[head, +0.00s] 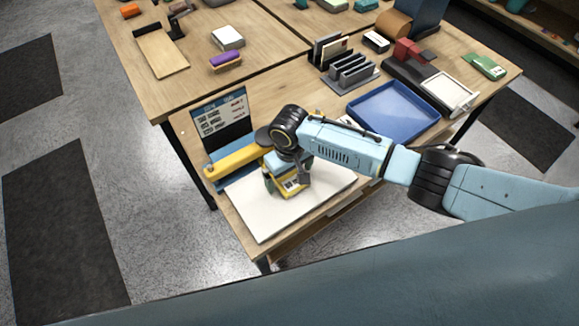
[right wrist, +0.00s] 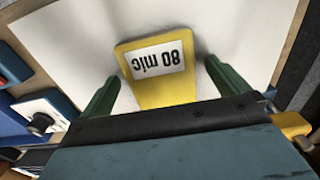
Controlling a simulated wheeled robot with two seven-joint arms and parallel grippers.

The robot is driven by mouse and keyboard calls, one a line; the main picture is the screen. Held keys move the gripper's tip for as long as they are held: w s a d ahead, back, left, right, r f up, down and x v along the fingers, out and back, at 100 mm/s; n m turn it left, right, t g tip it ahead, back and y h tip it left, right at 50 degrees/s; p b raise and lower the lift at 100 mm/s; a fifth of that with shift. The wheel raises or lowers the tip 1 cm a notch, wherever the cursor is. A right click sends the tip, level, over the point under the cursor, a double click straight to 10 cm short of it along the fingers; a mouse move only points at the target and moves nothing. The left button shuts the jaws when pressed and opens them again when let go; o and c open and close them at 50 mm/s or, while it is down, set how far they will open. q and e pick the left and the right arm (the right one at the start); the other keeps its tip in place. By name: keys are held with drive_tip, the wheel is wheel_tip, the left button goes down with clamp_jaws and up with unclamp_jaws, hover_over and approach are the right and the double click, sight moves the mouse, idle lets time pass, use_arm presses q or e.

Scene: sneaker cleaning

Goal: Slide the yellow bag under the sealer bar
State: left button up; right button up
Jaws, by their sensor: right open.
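The yellow bag (head: 287,194) with a white label lies on the white board, partly hidden by my right gripper. In the right wrist view the bag (right wrist: 165,97) shows its "80 mic" label upside down. My right gripper (right wrist: 160,88) is open, its green fingers on either side of the bag with a gap at each side. In the head view the right gripper (head: 288,178) is right over the bag. The sealer's yellow bar (head: 236,160) lies to the left of the gripper, above a blue base (head: 222,183). My left gripper is not in view.
The white board (head: 262,215) is bare around the bag. A dark and blue sign (head: 224,118) stands behind the sealer bar. A blue tray (head: 394,112) and a grey rack (head: 350,75) stand farther back to the right. A purple brush (head: 226,60) lies at the back.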

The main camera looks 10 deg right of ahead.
wheel_tip(320, 180, up, 13)
drive_tip(key=p, duration=0.1)
drive_tip(key=shift+r, duration=0.15)
drive_tip(key=shift+s, duration=0.1)
drive_tip(key=s+a+f+t+y, duration=0.2)
drive_tip(key=s+f+y, duration=0.1)
drive_tip(key=s, duration=0.7)
drive_tip(key=s+d+m+t+h, duration=0.2)
drive_tip(key=s+d+h, duration=0.1)
drive_tip(key=s+d, duration=1)
wheel_tip(320, 180, down, 28)
drive_tip(key=g+b, duration=0.2)
drive_tip(key=b, duration=0.4)
drive_tip(key=s+d+f+b, duration=0.1)
drive_tip(key=s+f+b, duration=0.1)
drive_tip(key=s+f, duration=0.6)
drive_tip(key=s+d+f+g+b, duration=0.1)
drive_tip(key=s+d+f+b, duration=0.1)
drive_tip(key=s+f, duration=0.7)
wheel_tip(320, 180, down, 5)
drive_tip(key=shift+f+b, duration=0.15)
drive_tip(key=shift+b, duration=0.5)
